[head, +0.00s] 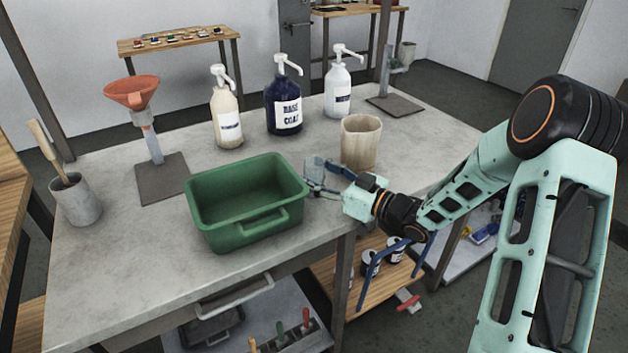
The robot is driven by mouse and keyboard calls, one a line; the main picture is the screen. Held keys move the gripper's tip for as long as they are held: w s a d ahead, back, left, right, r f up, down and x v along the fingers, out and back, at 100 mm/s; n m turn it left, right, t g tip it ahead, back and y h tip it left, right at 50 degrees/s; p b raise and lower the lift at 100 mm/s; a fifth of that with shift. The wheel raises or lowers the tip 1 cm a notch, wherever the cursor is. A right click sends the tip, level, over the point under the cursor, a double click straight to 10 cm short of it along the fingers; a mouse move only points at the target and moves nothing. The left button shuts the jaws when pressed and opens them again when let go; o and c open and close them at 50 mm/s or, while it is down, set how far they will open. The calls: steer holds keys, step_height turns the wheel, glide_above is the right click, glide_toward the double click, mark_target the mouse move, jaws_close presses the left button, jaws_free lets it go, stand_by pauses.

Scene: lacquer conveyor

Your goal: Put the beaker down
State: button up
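My gripper (316,176) is in front and to the left of the cup, low over the bench by the green tub's right end. I cannot tell whether a finger touches the cup.
A green tub (207,218) stands just left of my gripper. Three pump bottles (226,118) (284,95) (338,90) stand behind. An orange funnel on a stand (132,93) and a grey pot (76,202) are left. Bare bench lies right of the cup.

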steer(key=c, duration=1.2)
steer(key=shift+c, duration=0.2)
steer(key=shift+c, duration=0.2)
